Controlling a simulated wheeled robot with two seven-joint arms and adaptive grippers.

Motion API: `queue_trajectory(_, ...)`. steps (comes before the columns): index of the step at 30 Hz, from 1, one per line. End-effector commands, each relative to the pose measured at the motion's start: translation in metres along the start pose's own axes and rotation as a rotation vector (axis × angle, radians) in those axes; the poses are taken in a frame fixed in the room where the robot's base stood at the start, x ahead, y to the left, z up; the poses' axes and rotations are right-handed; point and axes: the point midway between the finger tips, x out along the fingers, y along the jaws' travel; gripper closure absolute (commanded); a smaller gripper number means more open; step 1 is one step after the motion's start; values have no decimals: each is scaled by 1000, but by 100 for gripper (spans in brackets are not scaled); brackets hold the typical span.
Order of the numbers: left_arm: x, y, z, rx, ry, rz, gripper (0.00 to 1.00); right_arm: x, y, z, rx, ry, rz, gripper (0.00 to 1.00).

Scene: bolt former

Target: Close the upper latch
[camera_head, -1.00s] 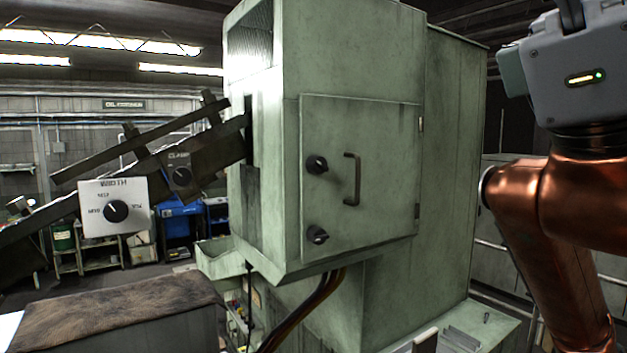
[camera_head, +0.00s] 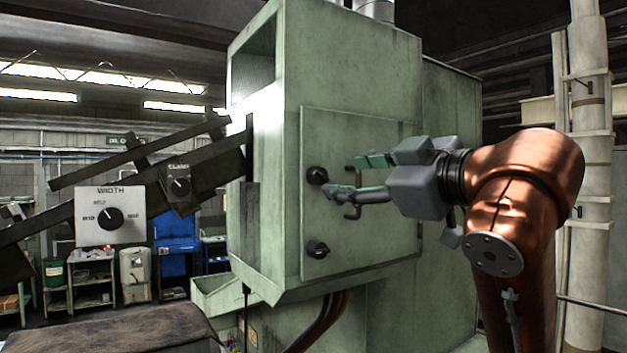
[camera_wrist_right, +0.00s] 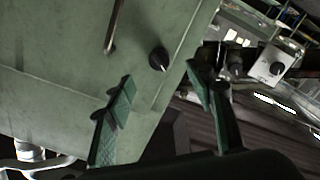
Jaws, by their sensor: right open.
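The upper latch (camera_head: 317,175) is a black knob on the left side of the green cabinet door (camera_head: 385,235), which looks flush with its frame. A matching lower latch (camera_head: 317,249) sits below it. My right gripper (camera_head: 346,174) is open and empty, its fingers pointing left toward the upper latch, just right of it and in front of the door handle (camera_head: 352,210). In the right wrist view, a black knob, apparently the upper latch (camera_wrist_right: 158,59), shows between and beyond the open fingertips (camera_wrist_right: 160,82). Contact is not visible. My left gripper is out of view.
The bar handle, partly hidden by my fingers, is close to the gripper. A dark sloping rail with the WIDTH dial box (camera_head: 110,215) and a smaller dial (camera_head: 179,187) runs left of the cabinet (camera_head: 450,200). A brown-topped surface (camera_head: 120,330) lies at lower left.

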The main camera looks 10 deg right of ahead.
Motion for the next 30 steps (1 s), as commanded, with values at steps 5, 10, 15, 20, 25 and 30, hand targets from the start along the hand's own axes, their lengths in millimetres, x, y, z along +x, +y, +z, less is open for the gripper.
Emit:
queue_trajectory(5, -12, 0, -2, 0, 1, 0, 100, 31, 1, -1, -1, -3, -2, 51)
queue_trajectory(10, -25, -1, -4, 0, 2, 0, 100, 72, 2, -2, -1, -2, -1, 51)
queue_trajectory(15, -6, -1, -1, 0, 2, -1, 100, 79, -3, 2, 230, 4, 0, 51)
queue_trajectory(20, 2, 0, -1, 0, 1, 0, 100, 79, -1, 1, 463, 2, 0, 51)
queue_trajectory(25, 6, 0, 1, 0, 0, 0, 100, 78, 0, 0, 612, 3, 2, 51)
queue_trajectory(30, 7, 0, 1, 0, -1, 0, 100, 78, 1, 0, 662, 2, 3, 51)
